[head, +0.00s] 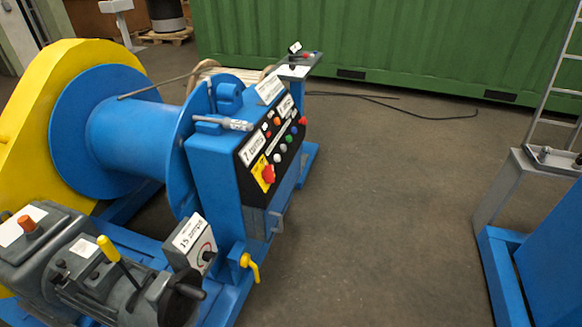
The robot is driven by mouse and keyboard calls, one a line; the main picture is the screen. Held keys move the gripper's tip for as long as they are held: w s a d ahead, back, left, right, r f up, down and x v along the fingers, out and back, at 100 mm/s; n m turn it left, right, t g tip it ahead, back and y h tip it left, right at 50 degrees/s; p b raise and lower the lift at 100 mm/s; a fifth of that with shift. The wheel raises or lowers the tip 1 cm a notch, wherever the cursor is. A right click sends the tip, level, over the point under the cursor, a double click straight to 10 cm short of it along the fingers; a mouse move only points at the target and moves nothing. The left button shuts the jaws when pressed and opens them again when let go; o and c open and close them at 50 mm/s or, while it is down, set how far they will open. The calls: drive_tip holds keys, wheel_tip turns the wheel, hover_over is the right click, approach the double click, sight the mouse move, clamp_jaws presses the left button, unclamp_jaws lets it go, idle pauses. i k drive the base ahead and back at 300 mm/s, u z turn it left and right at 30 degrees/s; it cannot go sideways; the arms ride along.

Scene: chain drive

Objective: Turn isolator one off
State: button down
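A grey box (185,262) with a white label and a dark rotary knob (208,256) stands at the front of the blue machine, in the lower left of the head view. A red arc is marked around the knob. The knob's exact setting is also unclear. A black panel (276,140) on the blue cabinet carries several coloured buttons, white labels and a red knob on a yellow plate (265,174). My gripper is not in view.
A blue drum (130,135) with a yellow guard (35,85) stands at left. A grey motor unit (90,265) with a yellow-topped lever and a yellow valve handle (250,266) are at the front. Blue frame parts (548,245) stand at right. The middle floor is clear; a black cable lies behind.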

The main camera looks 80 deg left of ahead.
sight(267, 173)
drive_tip(key=u, duration=2.55)
drive_tip(key=k, duration=0.55)
drive_tip(key=z, duration=0.75)
drive_tip(key=i, duration=2.05)
drive_tip(key=u, duration=0.4)
